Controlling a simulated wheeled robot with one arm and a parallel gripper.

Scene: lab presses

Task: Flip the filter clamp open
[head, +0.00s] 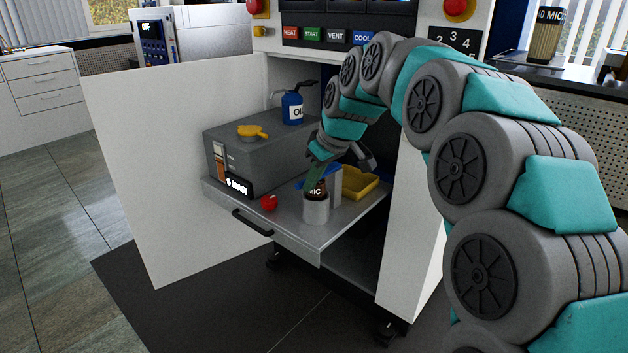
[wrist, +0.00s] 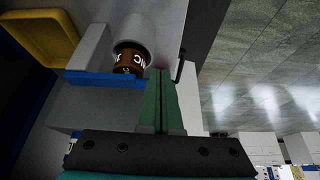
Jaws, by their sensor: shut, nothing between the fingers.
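My gripper (head: 313,180) has green fingers that point down over the pull-out shelf. In the wrist view its fingers (wrist: 161,75) lie together, with nothing between them. A grey cylindrical cup (head: 316,209) stands at the shelf's front, with a brown, white-lettered jar (head: 317,188) in its mouth. The fingertips are close to this jar; I cannot tell whether they touch. A blue bar (wrist: 90,77) lies beside the cup on a grey block, and blue also shows behind the fingers in the head view (head: 304,171). I cannot tell for certain which part is the filter clamp.
The shelf (head: 285,232) sticks out of a white cabinet with its door (head: 160,160) open at left. A grey box (head: 255,158) carries a yellow handle (head: 252,131) and a blue oil bottle (head: 292,108). A red knob (head: 269,202) and a yellow tray (head: 360,184) flank the cup.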

